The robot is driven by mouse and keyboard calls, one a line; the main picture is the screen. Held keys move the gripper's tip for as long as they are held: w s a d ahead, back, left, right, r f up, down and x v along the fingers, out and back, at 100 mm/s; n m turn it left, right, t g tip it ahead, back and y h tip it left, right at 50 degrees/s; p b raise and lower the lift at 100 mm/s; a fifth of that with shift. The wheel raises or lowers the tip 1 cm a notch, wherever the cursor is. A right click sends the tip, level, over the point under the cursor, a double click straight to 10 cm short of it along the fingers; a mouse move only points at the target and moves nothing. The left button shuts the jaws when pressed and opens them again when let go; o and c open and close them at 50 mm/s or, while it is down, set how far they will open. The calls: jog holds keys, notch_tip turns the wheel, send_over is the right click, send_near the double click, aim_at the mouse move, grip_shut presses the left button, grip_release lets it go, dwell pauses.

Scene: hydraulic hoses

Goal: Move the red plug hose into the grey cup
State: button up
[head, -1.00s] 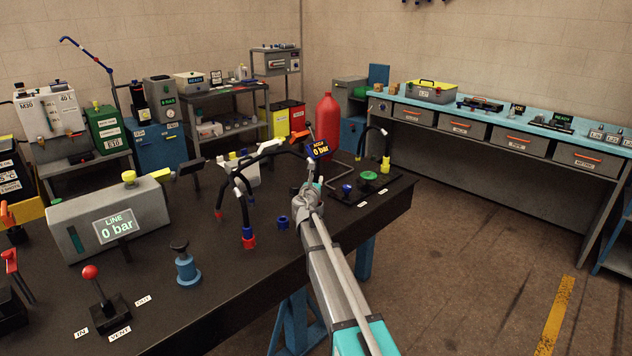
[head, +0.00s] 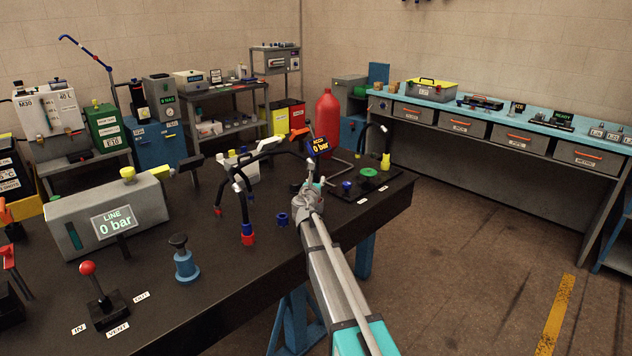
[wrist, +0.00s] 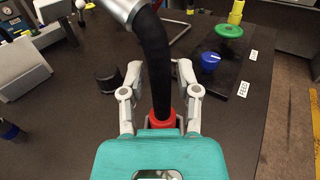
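The red plug hose (wrist: 155,45) stands between the fingers of my gripper (wrist: 160,76) in the wrist view. Its black sleeve runs down from a silver fitting to a red end (wrist: 163,117), partly hidden by my teal palm. In the head view my gripper (head: 311,186) is over the bench's right part. A short dark grey cup (wrist: 108,80) stands left of the hose in the wrist view. Whether the red end touches anything below is hidden.
A blue knob (head: 347,187) and a green knob (head: 368,174) sit right of my gripper. A blue cup (head: 283,220) and a blue-and-red hose end (head: 248,235) stand left. Bare bench (head: 210,325) lies front left.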

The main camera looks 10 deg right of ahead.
jog(key=shift+o, duration=0.6)
jog(key=shift+s, duration=0.1)
jog(key=v, duration=1.2)
jog(key=shift+d, duration=0.1)
dwell(0.4)
